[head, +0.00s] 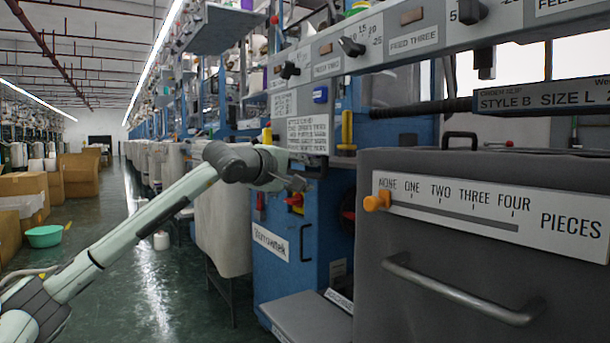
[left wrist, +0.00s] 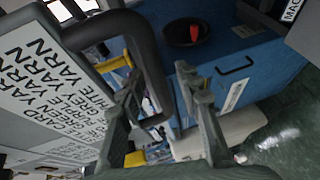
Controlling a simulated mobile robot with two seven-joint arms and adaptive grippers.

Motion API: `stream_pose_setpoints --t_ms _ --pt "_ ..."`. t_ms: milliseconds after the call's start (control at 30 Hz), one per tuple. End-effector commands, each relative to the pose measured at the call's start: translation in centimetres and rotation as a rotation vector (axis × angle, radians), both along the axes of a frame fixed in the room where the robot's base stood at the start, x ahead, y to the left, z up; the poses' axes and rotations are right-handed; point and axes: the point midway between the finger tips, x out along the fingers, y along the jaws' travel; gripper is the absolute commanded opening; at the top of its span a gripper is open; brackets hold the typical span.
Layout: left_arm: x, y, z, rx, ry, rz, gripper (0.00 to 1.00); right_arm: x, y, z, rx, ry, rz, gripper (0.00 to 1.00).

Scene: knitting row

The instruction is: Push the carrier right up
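I cannot tell for certain which part is the carrier. A yellow-handled part (head: 347,130) stands upright below the feed rail in the head view, to the right of a printed sign panel (head: 308,134). My left gripper (head: 302,183) is below that panel, in front of the blue machine body (head: 275,265). In the left wrist view my left gripper (left wrist: 158,75) has its two fingers apart. A thick dark curved bar (left wrist: 150,60) shows around and between the fingers; contact cannot be told. Yellow parts (left wrist: 135,158) show behind it. My right gripper is not in view.
A grey cabinet with a bar handle (head: 465,290) and an orange slider knob (head: 377,201), at the NONE end of its scale, fills the right. Small levers (head: 351,46) line the rail above. An aisle with green floor (head: 150,280) and cartons (head: 80,175) lies left.

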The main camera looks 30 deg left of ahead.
Motion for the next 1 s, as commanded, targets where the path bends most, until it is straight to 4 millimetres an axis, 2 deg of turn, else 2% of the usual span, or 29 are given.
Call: stream_pose_setpoints --t_ms 133,400,800,1000 --pt "0.0 0.0 0.0 0.0 0.0 0.0 0.32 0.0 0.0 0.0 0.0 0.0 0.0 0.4" --pt "0.0 0.0 0.0 0.0 0.0 0.0 0.0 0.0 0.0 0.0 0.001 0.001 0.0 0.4" --pt "-0.1 0.0 0.0 0.0 0.001 0.0 0.0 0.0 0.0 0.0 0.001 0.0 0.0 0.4" --pt "0.0 0.0 1.2 -0.001 -0.002 0.0 0.0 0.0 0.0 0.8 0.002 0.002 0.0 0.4"
